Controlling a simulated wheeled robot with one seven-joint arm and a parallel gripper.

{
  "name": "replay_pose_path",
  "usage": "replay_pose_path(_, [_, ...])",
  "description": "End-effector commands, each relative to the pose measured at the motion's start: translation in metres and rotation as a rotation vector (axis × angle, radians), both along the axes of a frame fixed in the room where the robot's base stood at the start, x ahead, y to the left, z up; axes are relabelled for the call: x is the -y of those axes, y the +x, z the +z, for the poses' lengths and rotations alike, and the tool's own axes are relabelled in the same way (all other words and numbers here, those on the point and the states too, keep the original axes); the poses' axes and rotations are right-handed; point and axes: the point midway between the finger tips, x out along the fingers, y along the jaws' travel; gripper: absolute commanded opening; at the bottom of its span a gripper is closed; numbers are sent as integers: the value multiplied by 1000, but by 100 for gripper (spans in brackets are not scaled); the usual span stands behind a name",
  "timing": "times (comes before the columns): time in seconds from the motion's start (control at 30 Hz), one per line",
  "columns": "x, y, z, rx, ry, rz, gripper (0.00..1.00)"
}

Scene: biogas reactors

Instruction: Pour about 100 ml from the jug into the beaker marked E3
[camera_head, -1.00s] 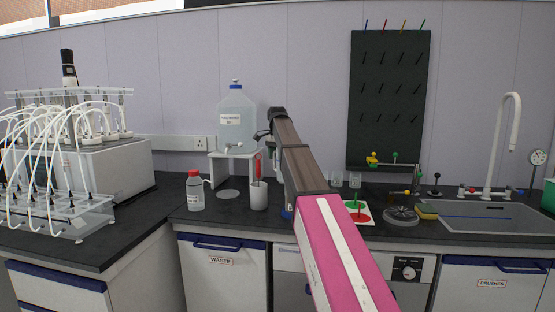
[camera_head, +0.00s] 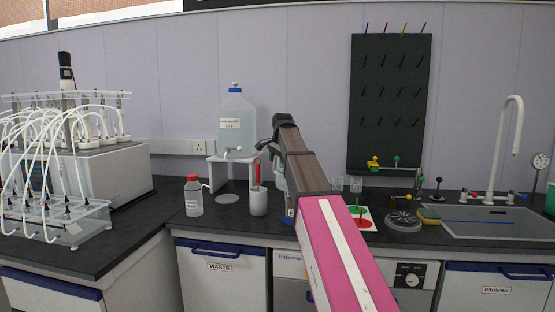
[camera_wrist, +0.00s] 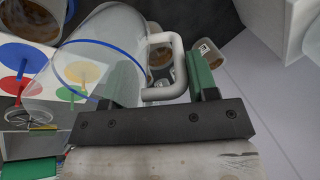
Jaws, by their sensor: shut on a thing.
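My gripper (camera_wrist: 155,85) is shut on the white handle of a clear jug (camera_wrist: 105,45) with a blue band, seen large in the wrist view. In the head view the jug (camera_head: 279,178) is mostly hidden behind my arm, above the worktop; its tilt and liquid level cannot be told. A small marked label (camera_wrist: 206,48) shows beside my right finger, but is too small to read. I cannot tell which beaker is E3.
A red-capped bottle (camera_head: 193,197) and a grey pot (camera_head: 258,201) stand left of my arm. A large water container (camera_head: 236,125) sits on a white stand. A mat with coloured discs (camera_head: 363,219), small glasses (camera_head: 355,185) and a sink (camera_head: 480,218) are to the right.

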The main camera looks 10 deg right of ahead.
Motion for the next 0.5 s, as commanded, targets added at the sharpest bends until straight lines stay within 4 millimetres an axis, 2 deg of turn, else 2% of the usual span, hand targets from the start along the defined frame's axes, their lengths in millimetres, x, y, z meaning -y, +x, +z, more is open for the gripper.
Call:
replay_pose_path(0.33, [1, -10, -17, 190, 31, 0, 2])
replay_pose_path(0.5, [3, -19, -18, 351, 57, 0, 2])
